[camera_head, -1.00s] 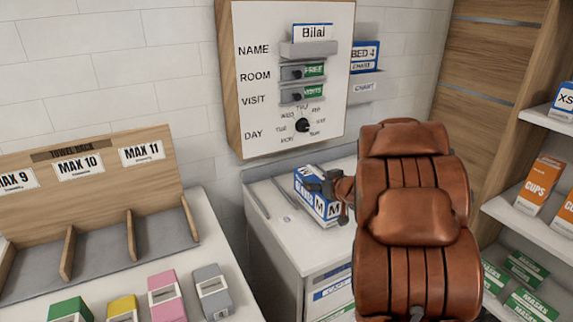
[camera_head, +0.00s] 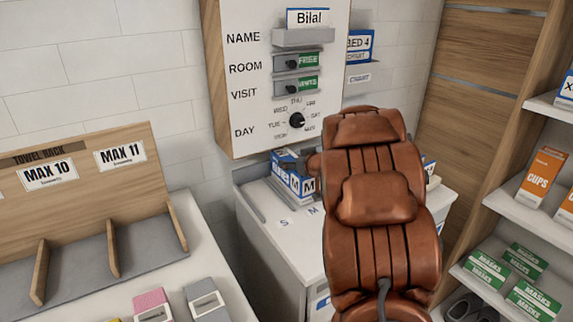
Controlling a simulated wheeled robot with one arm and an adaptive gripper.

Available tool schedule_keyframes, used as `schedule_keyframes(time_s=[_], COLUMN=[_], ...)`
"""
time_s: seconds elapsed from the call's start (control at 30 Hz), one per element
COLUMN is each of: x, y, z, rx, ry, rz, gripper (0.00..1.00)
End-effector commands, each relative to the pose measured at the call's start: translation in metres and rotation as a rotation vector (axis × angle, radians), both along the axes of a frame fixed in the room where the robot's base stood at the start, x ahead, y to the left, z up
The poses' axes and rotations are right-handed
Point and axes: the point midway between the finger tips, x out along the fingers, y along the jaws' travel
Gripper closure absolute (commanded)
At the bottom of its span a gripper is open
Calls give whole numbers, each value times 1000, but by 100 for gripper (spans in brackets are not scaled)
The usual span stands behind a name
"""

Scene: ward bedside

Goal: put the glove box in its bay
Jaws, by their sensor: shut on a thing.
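The glove box (camera_head: 293,183), blue and white with M on its side, is left of my brown arm, over the back of the white bedside cabinet. My gripper (camera_head: 303,166) is shut on it; the arm hides most of the gripper and the box's right part. The cabinet top (camera_head: 276,231) shows flat letters S and M in front of the box. I cannot tell whether the box touches the top. Part of another blue and white item (camera_head: 429,166) shows right of the arm; the rest is hidden.
A name and room board (camera_head: 258,124) hangs close behind the box. The towel rack (camera_head: 83,181) stands at left, with towel packs (camera_head: 204,300) in front. Shelves at right hold orange cups boxes (camera_head: 541,177) and green masks boxes (camera_head: 525,258). My arm blocks the cabinet's middle.

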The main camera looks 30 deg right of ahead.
Motion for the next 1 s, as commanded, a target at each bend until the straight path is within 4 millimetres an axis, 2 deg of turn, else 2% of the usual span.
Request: schedule_keyframes(time_s=[0.03, 0.47, 0.5, 0.73, 1.0], x=[0, 2, 1, 1, 0], y=[0, 5, 4, 3, 3], z=[-5, -6, -6, -6, -6], rx=[-1, 2, 1, 1, 1], ry=[-2, -1, -1, 0, 0], rz=[-1, 7, 6, 5, 4], gripper=[94, 94, 38, 15, 15])
